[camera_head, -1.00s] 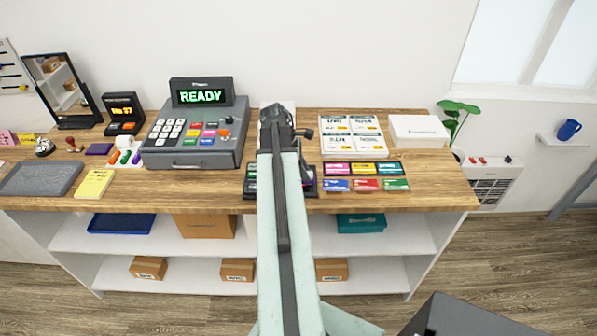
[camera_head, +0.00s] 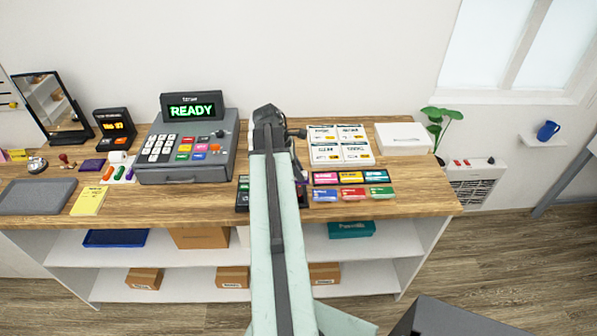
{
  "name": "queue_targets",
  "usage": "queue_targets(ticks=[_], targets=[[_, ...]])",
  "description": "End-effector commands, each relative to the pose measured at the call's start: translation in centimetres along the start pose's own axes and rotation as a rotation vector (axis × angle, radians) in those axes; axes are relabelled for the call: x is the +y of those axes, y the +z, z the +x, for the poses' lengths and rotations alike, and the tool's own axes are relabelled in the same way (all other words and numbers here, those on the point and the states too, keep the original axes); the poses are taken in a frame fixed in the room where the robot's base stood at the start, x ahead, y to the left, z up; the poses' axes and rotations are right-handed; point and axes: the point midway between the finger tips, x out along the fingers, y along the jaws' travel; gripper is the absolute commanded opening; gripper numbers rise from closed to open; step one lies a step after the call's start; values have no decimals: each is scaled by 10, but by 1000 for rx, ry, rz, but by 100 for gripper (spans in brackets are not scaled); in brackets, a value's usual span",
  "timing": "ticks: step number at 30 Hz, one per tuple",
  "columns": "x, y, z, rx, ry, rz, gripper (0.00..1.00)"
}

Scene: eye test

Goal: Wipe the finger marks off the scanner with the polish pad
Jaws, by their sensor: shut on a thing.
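My arm reaches over the wooden counter, and its dark end with my gripper (camera_head: 270,122) is over the middle of the counter, right of the cash register. My fingertips are hidden by my own arm. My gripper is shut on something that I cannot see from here. I cannot make out a scanner or finger marks; part of the counter is hidden behind my arm. I cannot make out the polish pad. A small purple pad (camera_head: 93,165) lies at the left of the counter, but I cannot tell what it is.
The cash register (camera_head: 186,148) reads READY. A dark tray (camera_head: 243,194) shows beside my arm. Right are printed cards (camera_head: 340,145), coloured packs (camera_head: 352,193) and a white box (camera_head: 403,139). Left are a grey mat (camera_head: 38,196) and yellow pad (camera_head: 90,201).

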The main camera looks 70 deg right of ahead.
Motion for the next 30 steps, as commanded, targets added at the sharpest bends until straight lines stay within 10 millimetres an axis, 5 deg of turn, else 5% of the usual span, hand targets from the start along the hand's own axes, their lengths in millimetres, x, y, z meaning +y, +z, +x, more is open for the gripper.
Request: queue_targets(ticks=[11, 20, 30], targets=[[0, 3, -7, 0, 0, 0, 0], [0, 14, -34, 0, 0, 0, 0], [0, 10, -25, 0, 0, 0, 0]])
